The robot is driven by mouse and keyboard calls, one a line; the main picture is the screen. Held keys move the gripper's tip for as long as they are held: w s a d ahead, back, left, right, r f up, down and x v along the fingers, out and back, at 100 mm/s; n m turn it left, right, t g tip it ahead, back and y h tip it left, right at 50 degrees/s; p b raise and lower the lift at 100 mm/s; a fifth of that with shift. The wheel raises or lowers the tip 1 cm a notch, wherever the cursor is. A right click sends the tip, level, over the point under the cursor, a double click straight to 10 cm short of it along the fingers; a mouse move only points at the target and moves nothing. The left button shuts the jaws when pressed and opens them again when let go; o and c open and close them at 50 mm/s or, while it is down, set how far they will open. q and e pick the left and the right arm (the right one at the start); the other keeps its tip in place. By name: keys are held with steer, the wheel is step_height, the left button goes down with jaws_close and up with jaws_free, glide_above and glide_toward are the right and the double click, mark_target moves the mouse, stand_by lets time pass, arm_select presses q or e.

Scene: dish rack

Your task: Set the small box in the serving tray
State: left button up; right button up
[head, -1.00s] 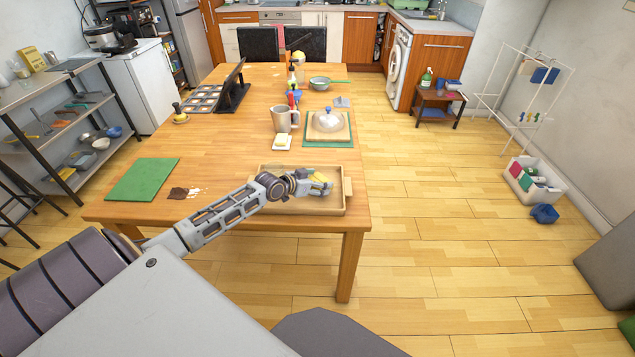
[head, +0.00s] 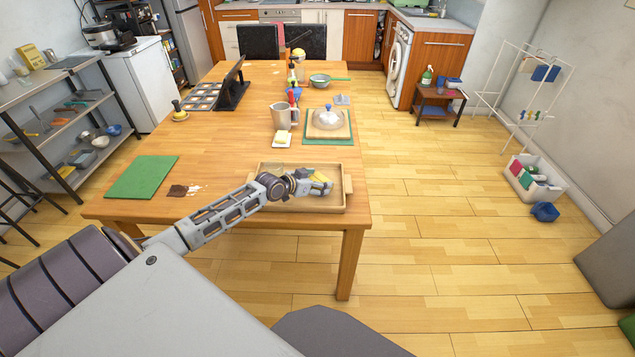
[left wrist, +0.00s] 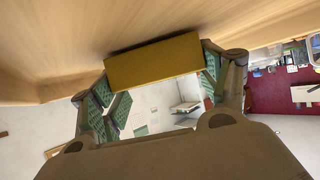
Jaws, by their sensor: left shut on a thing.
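The small box (left wrist: 153,61) is yellow and sits between the pads of my left gripper (left wrist: 155,78) in the left wrist view. In the head view the left gripper (head: 318,184) is over the wooden serving tray (head: 347,190) near the table's front right corner. A bit of the yellow box (head: 318,176) shows at its fingers there. The gripper is shut on the box. The box is low, at the tray; I cannot tell whether it touches the tray floor. My right gripper is not in view.
A green mat (head: 142,177) lies on the table at the left, with a brown patch (head: 178,190) beside it. Behind the tray stand a butter dish (head: 282,139), a metal mug (head: 281,117) and a domed lid (head: 327,119) on a board.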

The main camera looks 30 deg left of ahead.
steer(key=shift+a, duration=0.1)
arm_select(q)
steer(key=shift+f, duration=0.15)
steer(key=o, duration=1.1)
steer(key=shift+o, duration=0.2)
steer(key=shift+r, duration=5)
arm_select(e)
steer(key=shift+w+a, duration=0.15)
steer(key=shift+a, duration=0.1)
